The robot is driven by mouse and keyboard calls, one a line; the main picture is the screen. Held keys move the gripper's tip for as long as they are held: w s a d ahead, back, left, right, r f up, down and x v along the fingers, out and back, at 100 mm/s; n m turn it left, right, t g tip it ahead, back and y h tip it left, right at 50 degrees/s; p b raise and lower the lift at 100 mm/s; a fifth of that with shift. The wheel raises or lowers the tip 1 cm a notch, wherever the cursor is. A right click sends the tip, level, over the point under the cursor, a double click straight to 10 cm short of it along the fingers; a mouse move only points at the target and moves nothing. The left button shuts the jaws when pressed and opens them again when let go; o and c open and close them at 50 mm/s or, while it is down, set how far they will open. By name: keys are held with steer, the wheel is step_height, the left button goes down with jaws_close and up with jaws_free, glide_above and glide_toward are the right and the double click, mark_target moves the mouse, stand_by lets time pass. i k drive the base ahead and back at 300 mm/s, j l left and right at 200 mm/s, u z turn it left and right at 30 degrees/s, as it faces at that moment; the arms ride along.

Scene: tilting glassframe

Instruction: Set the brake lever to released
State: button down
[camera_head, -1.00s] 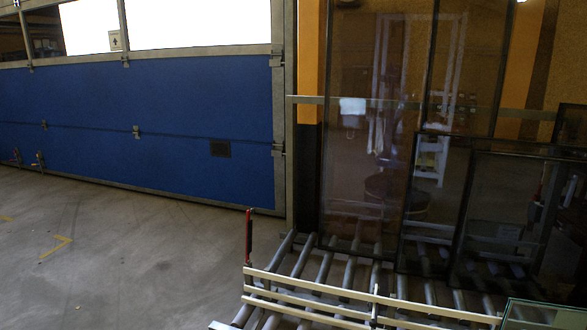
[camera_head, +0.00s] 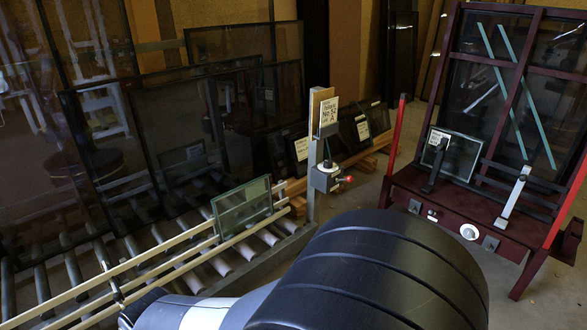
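No part is clearly marked as the brake lever. A dark red frame (camera_head: 405,190) with glass panes stands at the right. On its lower part are a black lever-like bar (camera_head: 434,165), tilted and close to upright, and a pale lever-like bar (camera_head: 513,197), also tilted. A small grey box with a red knob (camera_head: 346,179) sits on a post at the end of the roller conveyor. I cannot tell which of these is the brake lever or its setting. A black and grey part of my arm fills the bottom middle. My gripper is not in view.
A roller conveyor (camera_head: 230,259) with pale rails runs along the left, with a small glass pane (camera_head: 243,205) at its rail. Large dark panes lean behind it. Two red posts (camera_head: 396,135) flank the red frame. Some bare floor shows between conveyor and frame.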

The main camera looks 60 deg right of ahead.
mark_target(350, 179)
steer(key=z, duration=2.35)
steer(key=i+u, duration=0.1)
steer(key=i, duration=1.9)
